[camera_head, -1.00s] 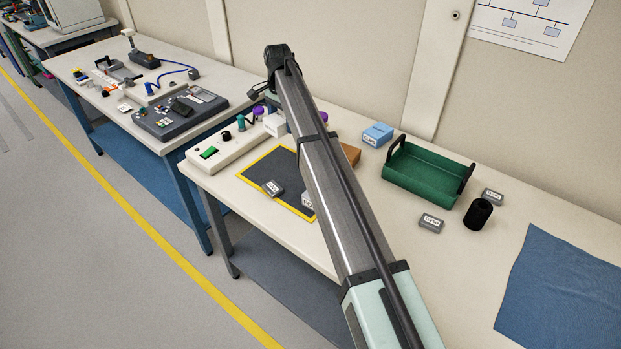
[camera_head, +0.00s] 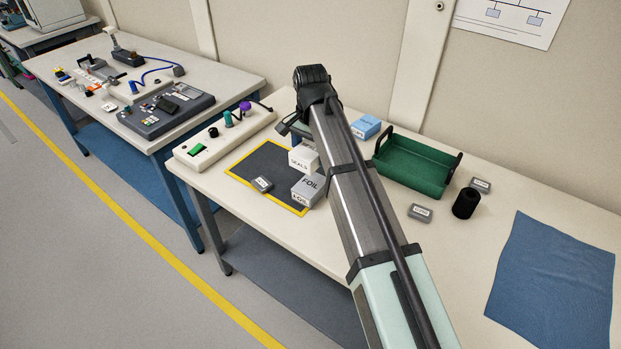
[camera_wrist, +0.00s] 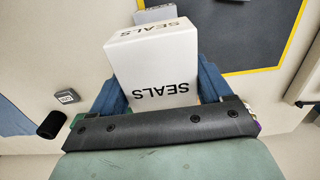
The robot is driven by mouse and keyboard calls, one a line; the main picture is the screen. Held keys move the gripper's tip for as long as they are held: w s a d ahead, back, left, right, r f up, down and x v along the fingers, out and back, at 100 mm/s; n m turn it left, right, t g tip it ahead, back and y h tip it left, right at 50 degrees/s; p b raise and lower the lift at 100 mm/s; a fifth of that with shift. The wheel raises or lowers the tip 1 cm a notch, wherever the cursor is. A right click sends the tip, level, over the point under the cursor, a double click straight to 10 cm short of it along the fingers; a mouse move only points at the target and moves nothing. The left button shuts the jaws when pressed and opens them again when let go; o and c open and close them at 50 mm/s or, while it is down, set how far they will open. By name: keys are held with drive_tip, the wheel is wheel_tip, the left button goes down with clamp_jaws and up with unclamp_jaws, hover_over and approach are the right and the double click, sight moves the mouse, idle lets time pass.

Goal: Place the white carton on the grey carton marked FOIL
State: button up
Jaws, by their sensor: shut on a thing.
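The white carton (camera_head: 304,158), marked SEALS, is in my gripper. In the wrist view the white carton (camera_wrist: 155,65) sits between the two blue fingers of my gripper (camera_wrist: 160,88), which are shut on it. The grey carton marked FOIL (camera_head: 308,188) stands at the right side of the yellow-edged dark mat. In the head view the white carton appears just behind and above it; I cannot tell the exact gap. A grey carton top (camera_wrist: 158,13) shows past the white carton in the wrist view.
A small grey box (camera_head: 262,184) lies on the dark mat (camera_head: 263,163). A white panel with knobs (camera_head: 212,145) stands to the left. A blue box (camera_head: 366,127), green tray (camera_head: 412,184), black cylinder (camera_head: 466,203) and small grey boxes (camera_head: 420,212) are to the right.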

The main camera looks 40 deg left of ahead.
sight(310, 148)
drive_tip(key=shift+f, duration=4.35)
drive_tip(key=o, duration=1)
drive_tip(key=shift+f, duration=0.1)
wheel_tip(310, 148, up, 12)
drive_tip(key=shift+r, duration=0.15)
